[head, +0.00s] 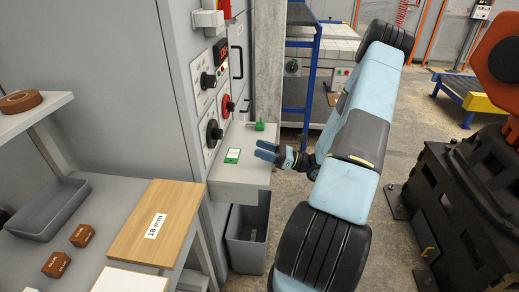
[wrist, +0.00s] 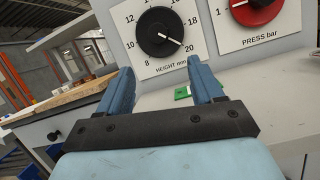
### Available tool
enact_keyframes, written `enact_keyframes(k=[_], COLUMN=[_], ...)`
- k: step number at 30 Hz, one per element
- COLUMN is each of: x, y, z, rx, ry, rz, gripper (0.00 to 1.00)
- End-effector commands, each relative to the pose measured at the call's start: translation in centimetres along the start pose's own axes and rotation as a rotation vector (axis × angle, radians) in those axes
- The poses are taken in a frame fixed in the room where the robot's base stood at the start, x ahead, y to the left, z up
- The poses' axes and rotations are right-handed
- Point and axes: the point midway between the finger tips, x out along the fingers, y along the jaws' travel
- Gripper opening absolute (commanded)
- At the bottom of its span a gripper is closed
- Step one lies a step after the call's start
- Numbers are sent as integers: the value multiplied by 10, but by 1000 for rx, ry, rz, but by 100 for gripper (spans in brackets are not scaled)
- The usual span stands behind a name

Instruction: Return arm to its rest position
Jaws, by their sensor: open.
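My arm reaches out from the lower middle of the head view. My gripper (head: 266,151) is open and empty, held over the grey shelf in front of the machine panel. Its two blue fingers also show in the wrist view (wrist: 162,82), spread apart with nothing between them. Beyond them is the black height knob (wrist: 160,32) on its white dial. The red press knob (wrist: 255,8) is to its right. In the head view the black knob (head: 214,133) and red knob (head: 226,106) sit left of my gripper.
A green-and-white card (head: 232,156) and a green item (head: 259,126) lie on the shelf (head: 240,174). A grey bin (head: 246,240) stands below. At left a table holds a board marked 18 mm (head: 130,236), brown blocks (head: 57,264) and a grey tray (head: 28,232). Orange machinery (head: 497,60) stands right.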

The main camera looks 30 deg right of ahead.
Motion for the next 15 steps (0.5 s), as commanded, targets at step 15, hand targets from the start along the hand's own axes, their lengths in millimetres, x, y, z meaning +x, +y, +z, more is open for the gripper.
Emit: enact_keyframes(k=[15], x=[9], y=[7], z=[5], rx=[-22], ry=[37], rz=[45], gripper=[66])
